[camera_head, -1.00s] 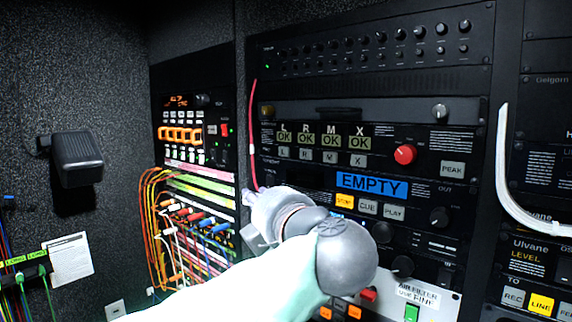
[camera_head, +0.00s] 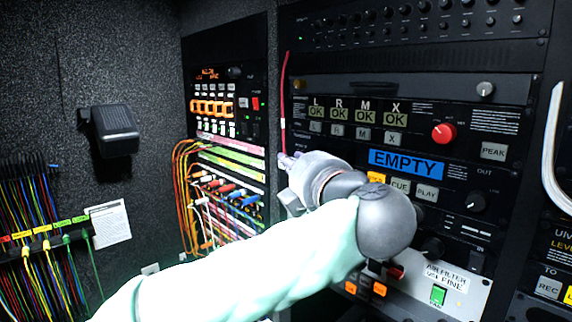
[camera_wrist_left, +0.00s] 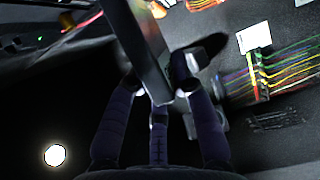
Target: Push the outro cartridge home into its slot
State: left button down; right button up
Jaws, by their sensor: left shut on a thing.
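My left gripper (camera_head: 292,165) reaches in at the left edge of the rack deck with the blue EMPTY display (camera_head: 406,163). Its hand and wrist cover the panel left of and below that display. In the left wrist view the gripper (camera_wrist_left: 160,98) is shut on a dark, flat slab (camera_wrist_left: 143,50), which appears to be the outro cartridge. The slab extends away from the fingers, and its label is not visible. In the head view I cannot make out the cartridge. No slot can be made out, so I cannot tell whether the cartridge touches one. My right gripper is not in view.
A red cord (camera_head: 283,105) runs down the rack's left edge near the gripper. A red knob (camera_head: 444,133) protrudes above the display. Colourful patch cables (camera_head: 185,190) hang left of the hand. A white curved tube (camera_head: 552,160) is at the right.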

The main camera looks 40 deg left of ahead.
pick_arm(q)
jog(key=shift+w+d+p, duration=0.1)
jog(key=shift+w+p, duration=0.25)
jog(key=shift+w, duration=1.25)
dwell(0.6)
jog(key=shift+w+d+p, duration=0.2)
jog(key=shift+w+p, duration=0.35)
jog(key=shift+w, duration=1.55)
jog(key=c, duration=1)
grip_release()
jog(key=shift+c, duration=0.2)
jog(key=shift+o, duration=0.2)
jog(key=shift+d, duration=0.1)
